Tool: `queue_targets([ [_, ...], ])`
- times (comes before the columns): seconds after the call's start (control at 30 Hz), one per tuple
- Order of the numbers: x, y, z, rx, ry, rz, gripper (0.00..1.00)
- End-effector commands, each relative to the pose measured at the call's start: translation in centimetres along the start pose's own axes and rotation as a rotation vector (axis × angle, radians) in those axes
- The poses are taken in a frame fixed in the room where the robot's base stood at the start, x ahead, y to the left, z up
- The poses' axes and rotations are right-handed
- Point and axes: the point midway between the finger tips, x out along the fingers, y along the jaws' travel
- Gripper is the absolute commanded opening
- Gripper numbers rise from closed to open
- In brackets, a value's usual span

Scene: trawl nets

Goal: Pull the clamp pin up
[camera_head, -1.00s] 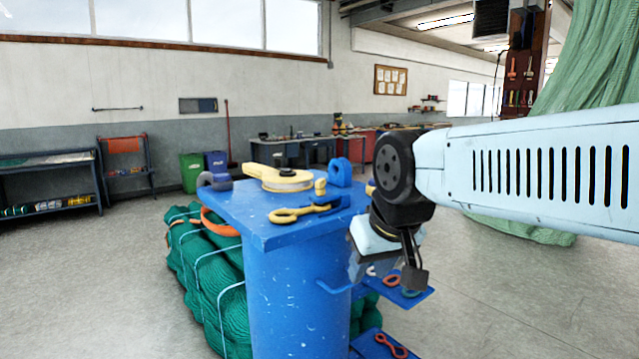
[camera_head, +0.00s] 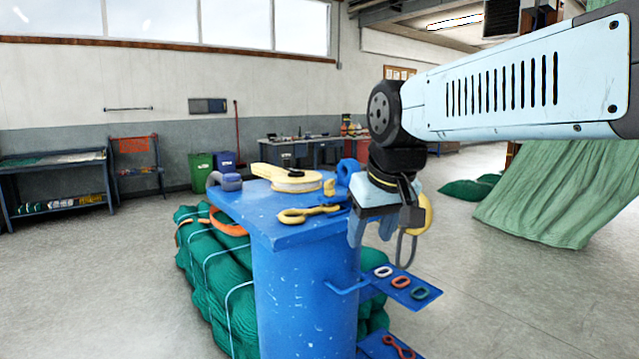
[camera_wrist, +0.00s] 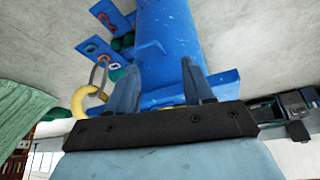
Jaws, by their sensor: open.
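A blue post (camera_head: 305,300) with a flat blue top plate (camera_head: 262,218) stands before me. On the plate sits a yellow clamp plate (camera_head: 268,172) over a pale round disc (camera_head: 296,186). A short yellow upright piece (camera_head: 329,188) beside it may be the clamp pin; I cannot tell for sure. My gripper (camera_head: 370,230) is open and empty, fingers pointing down, just right of the top plate's edge. In the wrist view my gripper (camera_wrist: 160,68) has its two fingers apart, with the blue post (camera_wrist: 165,40) beyond them.
A yellow hook (camera_head: 305,214) lies on the plate's front. A blue lug (camera_head: 347,170) and a grey shackle (camera_head: 224,181) stand at its edges. A yellow-and-grey shackle (camera_head: 426,215) shows behind my gripper. A side shelf (camera_head: 412,298) holds rings. Green netting (camera_head: 205,290) is bundled behind the post.

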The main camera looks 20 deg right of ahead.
Motion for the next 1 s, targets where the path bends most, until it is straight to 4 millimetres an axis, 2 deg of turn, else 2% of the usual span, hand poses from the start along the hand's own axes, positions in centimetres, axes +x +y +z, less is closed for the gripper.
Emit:
queue_targets([
  [0.03, -0.6, 0.1, -1.8, -0.013, -0.021, -0.001, 0.52],
  [0.33, -3.7, 0.8, -11.0, -0.100, -0.147, -0.015, 0.52],
  [0.7, -5.1, 1.6, -21.6, -0.206, -0.300, -0.047, 0.52],
  [0.9, -5.0, 2.0, -26.0, -0.255, -0.371, -0.068, 0.52],
  [1.0, -4.8, 2.2, -27.4, -0.270, -0.393, -0.075, 0.52],
])
